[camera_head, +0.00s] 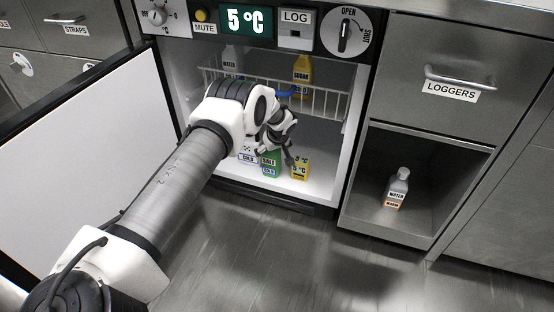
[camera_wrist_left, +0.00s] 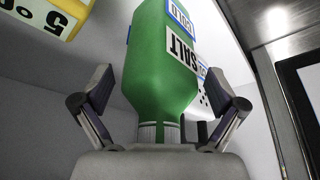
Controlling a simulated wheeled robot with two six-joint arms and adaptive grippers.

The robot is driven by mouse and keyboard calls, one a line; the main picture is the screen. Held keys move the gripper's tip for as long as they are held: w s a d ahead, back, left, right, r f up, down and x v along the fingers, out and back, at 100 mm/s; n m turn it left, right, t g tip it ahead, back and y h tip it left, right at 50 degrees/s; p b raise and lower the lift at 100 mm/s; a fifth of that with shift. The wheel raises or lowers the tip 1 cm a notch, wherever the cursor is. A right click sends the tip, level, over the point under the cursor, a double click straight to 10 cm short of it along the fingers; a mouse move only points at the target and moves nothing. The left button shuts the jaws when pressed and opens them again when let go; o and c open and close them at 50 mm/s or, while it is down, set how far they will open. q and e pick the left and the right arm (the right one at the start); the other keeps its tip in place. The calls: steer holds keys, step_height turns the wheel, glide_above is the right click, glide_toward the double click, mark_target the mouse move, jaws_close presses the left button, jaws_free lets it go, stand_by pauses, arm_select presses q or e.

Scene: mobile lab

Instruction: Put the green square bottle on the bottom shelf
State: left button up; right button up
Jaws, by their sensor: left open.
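The green square bottle (camera_head: 269,168), labelled SALT and COLD, stands on the floor of the open fridge, partly hidden by my left arm in the head view. In the left wrist view the green bottle (camera_wrist_left: 160,65) fills the middle, with its cap end nearest the gripper. My left gripper (camera_head: 280,143) is inside the fridge just above the bottle. Its fingers are open, one on either side of the bottle's neck and shoulder, with gaps visible in the left wrist view (camera_wrist_left: 160,95). The fridge floor (camera_head: 325,178) is the bottom shelf surface. My right gripper is not in view.
A yellow 5 °C block (camera_head: 300,168) stands right of the green bottle. A white item (camera_head: 247,150) is close on its left. Above, a wire rack (camera_head: 328,104) holds a yellow SUGAR bottle (camera_head: 302,68) and a WATER bottle (camera_head: 230,57). The fridge door (camera_head: 80,130) stands open.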

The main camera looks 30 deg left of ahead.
mark_target(276, 163)
arm_select(q)
steer(key=s+d+p, duration=0.1)
steer(key=d+r+p, duration=0.1)
steer(key=d, duration=0.1)
steer(key=s+d+r+p, duration=0.1)
steer(key=p, duration=0.1)
steer(key=shift+s+d, duration=0.15)
steer(key=shift+s, duration=0.2)
steer(key=s+d+f+m+g+h+p, duration=0.1)
steer(key=s+d+f+m+h, duration=0.2)
steer(key=s+d, duration=0.7)
steer(key=s+d+f+m+g+h+p, duration=0.15)
steer(key=s+d+f, duration=0.4)
steer(key=s, duration=0.95)
steer(key=s+r+m, duration=0.3)
steer(key=s, duration=0.5)
steer(key=s+r+m, duration=0.3)
steer(key=s+r, duration=0.1)
steer(key=s, duration=0.5)
steer(key=shift+d+m, duration=0.35)
steer(key=shift+d, duration=0.1)
